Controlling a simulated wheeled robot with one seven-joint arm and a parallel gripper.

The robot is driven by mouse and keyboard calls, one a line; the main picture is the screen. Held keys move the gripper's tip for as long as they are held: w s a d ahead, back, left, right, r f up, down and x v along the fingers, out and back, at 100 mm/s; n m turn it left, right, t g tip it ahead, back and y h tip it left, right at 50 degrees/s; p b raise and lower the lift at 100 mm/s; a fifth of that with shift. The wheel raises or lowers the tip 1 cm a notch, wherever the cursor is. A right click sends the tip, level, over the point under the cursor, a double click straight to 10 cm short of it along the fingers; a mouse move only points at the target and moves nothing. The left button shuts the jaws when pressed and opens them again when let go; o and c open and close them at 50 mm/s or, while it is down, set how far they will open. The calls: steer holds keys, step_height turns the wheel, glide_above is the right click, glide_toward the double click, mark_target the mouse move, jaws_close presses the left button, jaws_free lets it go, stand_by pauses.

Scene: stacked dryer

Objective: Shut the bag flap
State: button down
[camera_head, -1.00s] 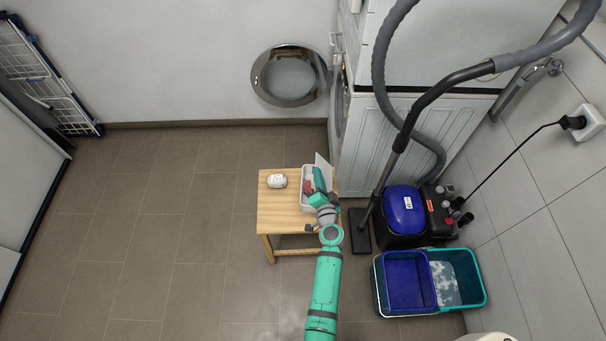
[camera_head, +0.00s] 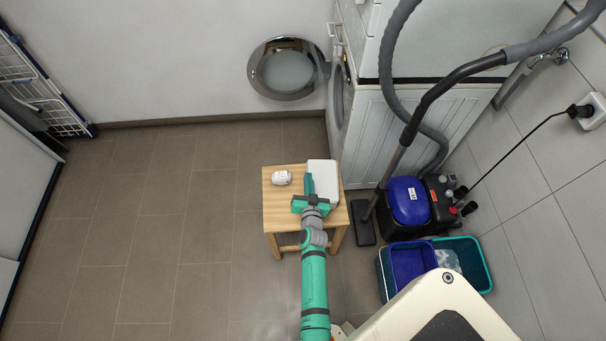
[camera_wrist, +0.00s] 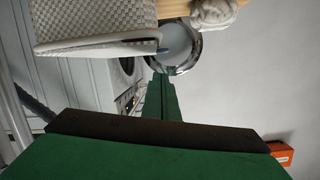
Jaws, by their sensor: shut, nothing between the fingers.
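The bag (camera_head: 323,184) is a small white box-like thing on the right part of the wooden stool. Its white flap lies over the top, and the inside is hidden. In the wrist view the bag (camera_wrist: 95,17) shows a woven white side and a smooth pale edge; a narrow gap at that edge cannot be ruled out. My gripper (camera_head: 309,180) is at the bag's left side, fingers together and empty. The closed green fingers also show in the wrist view (camera_wrist: 161,90), pointing past the bag, apart from it there.
The wooden stool (camera_head: 280,213) also holds a small white bundle (camera_head: 282,178) at left. An open round machine door (camera_head: 287,72) is behind. A vacuum cleaner (camera_head: 408,200) and blue tub (camera_head: 411,266) stand right. The floor at left is clear.

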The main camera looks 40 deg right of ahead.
steer(key=shift+w+a+f+n+h, duration=0.2)
steer(key=shift+a+f+n, duration=0.15)
steer(key=shift+f, duration=0.15)
steer(key=shift+w+a+f+n+h, duration=0.15)
steer(key=shift+a+f+n, duration=0.15)
steer(key=shift+f, duration=0.2)
steer(key=shift+f, duration=0.3)
steer(key=shift+f, duration=0.3)
steer(key=shift+w+f, duration=0.1)
steer(key=shift+f, duration=0.2)
